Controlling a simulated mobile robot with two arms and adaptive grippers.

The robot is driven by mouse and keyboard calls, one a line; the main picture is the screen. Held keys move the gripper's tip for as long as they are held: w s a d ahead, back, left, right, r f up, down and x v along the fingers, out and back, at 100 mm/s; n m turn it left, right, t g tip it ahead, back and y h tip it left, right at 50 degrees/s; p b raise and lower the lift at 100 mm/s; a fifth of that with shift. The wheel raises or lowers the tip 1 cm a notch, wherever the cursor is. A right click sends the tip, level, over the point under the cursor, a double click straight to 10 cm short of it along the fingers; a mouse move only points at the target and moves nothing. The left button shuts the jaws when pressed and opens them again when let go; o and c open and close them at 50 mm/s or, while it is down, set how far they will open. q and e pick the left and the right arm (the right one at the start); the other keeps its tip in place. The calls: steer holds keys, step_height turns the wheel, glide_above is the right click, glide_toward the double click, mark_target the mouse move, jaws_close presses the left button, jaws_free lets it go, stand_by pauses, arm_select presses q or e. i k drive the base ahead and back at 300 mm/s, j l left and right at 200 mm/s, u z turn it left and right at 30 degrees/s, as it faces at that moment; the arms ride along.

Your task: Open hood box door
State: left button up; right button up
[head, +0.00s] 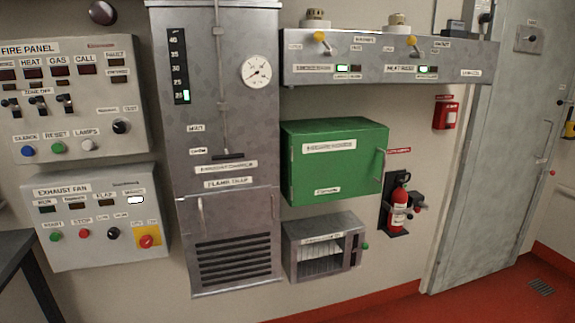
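A green wall box (333,172) hangs in the middle of the head view, right of the tall grey cabinet. It is probably the hood box; its white labels are too blurred to read surely. Its front door looks shut. A thin upright handle (380,165) is at the door's right edge. Neither of my grippers is in view.
A grey switch panel (300,72) is above the green box and a small grey slotted box (322,262) below. A fire extinguisher (398,208) hangs at its lower right. A tall grey cabinet (222,120) adjoins its left. Red floor (480,305) is clear at lower right.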

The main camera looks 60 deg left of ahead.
mark_target(332, 167)
steer(key=u, duration=1.5)
